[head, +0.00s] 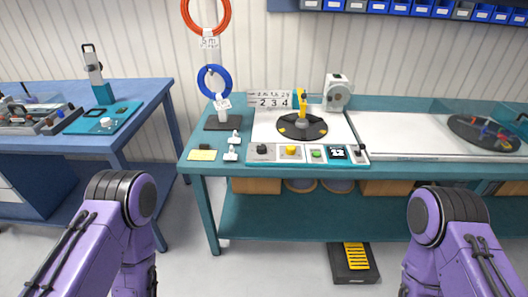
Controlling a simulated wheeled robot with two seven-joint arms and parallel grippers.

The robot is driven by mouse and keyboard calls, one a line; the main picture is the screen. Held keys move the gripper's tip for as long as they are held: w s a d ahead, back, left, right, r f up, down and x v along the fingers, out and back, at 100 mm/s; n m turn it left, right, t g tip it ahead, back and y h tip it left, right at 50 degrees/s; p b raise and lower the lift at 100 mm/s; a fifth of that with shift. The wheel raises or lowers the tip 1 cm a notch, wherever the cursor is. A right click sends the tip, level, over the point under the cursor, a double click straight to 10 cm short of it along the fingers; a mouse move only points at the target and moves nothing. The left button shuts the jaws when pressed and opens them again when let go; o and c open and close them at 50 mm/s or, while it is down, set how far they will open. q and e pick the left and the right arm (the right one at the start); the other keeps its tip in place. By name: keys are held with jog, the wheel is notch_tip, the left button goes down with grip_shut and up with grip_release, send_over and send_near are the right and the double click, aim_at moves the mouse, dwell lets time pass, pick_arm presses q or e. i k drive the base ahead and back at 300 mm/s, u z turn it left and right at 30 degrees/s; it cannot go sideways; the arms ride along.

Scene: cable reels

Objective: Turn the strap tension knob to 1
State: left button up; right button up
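The control panel (273,160) runs along the front edge of the teal bench. It carries a black knob (262,148), a yellow knob (291,150), a green button (316,154), a small display (337,153) reading about 12, and a black lever (361,149). On the blue table at the left, a teal device (118,112) has a small white dial (106,122). I cannot tell which of these is the strap tension knob; labels and settings are too small to read. Only my purple arm links show at the bottom; both grippers are out of view.
A black turntable (302,126) with a yellow arm stands behind the panel. A post with an orange coil (206,12) and a blue coil (214,82) stands at the bench's left. A tool tray (40,120) is on the blue table.

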aim_at(262, 150)
jog(key=z, duration=0.9)
jog(key=i, duration=0.9)
jog(key=u, duration=0.55)
